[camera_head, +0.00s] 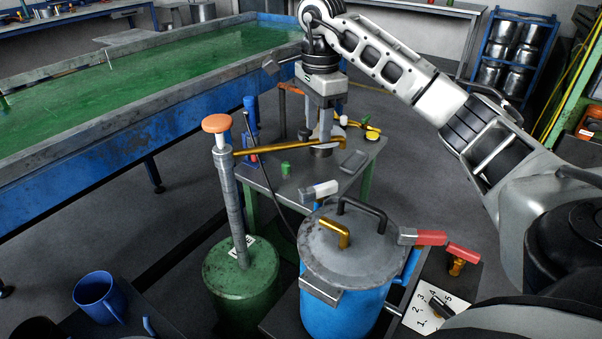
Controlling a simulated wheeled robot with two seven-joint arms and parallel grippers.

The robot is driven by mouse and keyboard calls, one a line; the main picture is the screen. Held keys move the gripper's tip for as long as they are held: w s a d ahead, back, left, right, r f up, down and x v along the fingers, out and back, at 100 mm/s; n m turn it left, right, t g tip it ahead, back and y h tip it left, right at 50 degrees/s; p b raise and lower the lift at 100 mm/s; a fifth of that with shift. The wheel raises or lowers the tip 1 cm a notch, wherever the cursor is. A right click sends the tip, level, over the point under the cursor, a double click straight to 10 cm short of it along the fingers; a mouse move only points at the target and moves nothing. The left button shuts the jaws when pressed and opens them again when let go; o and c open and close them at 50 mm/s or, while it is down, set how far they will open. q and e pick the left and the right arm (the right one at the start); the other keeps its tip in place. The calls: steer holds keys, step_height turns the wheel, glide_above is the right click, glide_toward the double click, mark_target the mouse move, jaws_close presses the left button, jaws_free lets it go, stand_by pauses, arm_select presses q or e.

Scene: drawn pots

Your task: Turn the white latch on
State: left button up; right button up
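The white latch (320,191) is a short white lever with a dark grey end. It sits at the back rim of the blue pot (345,312), by the grey lid (325,253), and points up and left. A similar red latch (423,237) sticks out at the pot's right rim. My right gripper (322,140) points down above the small grey table, behind and above the white latch and apart from it in the picture. Its fingertips overlap a golden bar and a dark round part, so I cannot tell its opening. My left gripper is not in view.
A green canister (242,285) with a tall grey post and orange knob (216,123) stands left of the pot. Its golden bar (275,148) reaches toward my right gripper. A black handle (362,211) rises from the lid. A blue mug (99,296) stands lower left.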

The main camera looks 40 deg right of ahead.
steer(key=b, duration=0.1)
glide_toward(318, 187)
step_height(318, 187, down, 8)
steer(key=shift+f+p, duration=0.2)
steer(key=shift+p, duration=0.15)
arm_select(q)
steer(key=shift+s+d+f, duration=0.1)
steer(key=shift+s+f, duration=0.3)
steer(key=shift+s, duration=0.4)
arm_select(e)
steer(key=shift+f, duration=0.6)
jaws_close()
